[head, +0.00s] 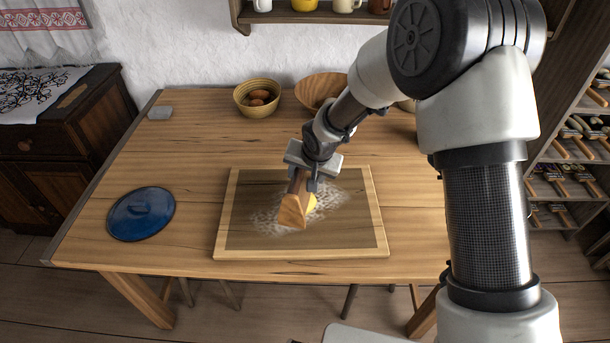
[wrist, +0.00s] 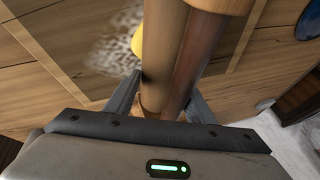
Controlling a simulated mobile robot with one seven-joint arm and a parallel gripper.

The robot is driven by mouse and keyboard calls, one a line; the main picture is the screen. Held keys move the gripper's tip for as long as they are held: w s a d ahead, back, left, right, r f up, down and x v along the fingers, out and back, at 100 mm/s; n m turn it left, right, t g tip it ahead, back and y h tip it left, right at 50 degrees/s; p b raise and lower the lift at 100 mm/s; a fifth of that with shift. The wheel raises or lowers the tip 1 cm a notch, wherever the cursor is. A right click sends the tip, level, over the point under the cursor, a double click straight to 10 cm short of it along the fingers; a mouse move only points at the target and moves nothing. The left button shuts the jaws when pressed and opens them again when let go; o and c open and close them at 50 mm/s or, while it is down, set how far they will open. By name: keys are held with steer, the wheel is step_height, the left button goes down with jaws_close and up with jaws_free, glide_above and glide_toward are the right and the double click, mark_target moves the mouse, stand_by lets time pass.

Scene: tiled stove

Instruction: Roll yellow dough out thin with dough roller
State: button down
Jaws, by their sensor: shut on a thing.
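My gripper (head: 304,180) is shut on a wooden tool that I take for the dough roller (head: 293,210). It points down and forward over the board, and its lower end is wider. In the wrist view the roller (wrist: 167,50) shows a pale and a dark brown length between my fingers (wrist: 160,100). The yellow dough (head: 312,203) lies on the floured board, partly hidden behind the roller. In the wrist view only a sliver of the dough (wrist: 181,48) shows beside the roller. I cannot tell whether the roller touches the dough.
The framed board (head: 240,225) lies on the wooden table (head: 190,150), with flour around the dough. A blue lid (head: 141,214) lies to the left. A yellow bowl (head: 257,97) with brown items and a wooden bowl (head: 322,88) stand behind. The table's left middle is clear.

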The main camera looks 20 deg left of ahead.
steer(key=shift+r, duration=0.1)
steer(key=shift+r+p, duration=1.95)
steer(key=shift+r, duration=1.55)
steer(key=shift+f, duration=0.2)
steer(key=shift+m, duration=0.3)
step_height(320, 180, down, 6)
steer(key=b, duration=0.6)
steer(key=shift+r+b, duration=0.25)
steer(key=shift+b, duration=0.05)
steer(key=shift+f+b, duration=0.65)
